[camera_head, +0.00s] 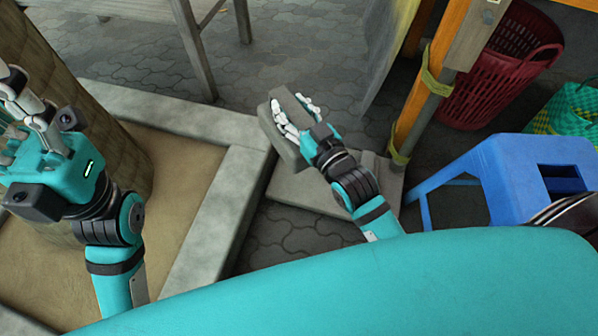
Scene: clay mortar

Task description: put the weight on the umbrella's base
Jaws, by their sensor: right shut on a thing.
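The weight is a grey block (284,148), held in my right gripper (293,112). The gripper's white fingers are shut around it, one on each side. The block is tilted and sits at the far left edge of the umbrella's base (306,195), a flat grey slab on the paving. From this angle I cannot tell whether the block touches the slab. My forearm hides part of the slab. My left gripper (22,103) is at the left edge, away from the block, in front of a thick trunk; whether its fingers are open or shut is unclear.
A low stone kerb (205,215) borders a sandy bed (185,170) left of the slab. An orange post (432,85) with yellow ties stands to the right. A blue stool (505,170), red basket (500,75) and green checked bag (565,118) are further right.

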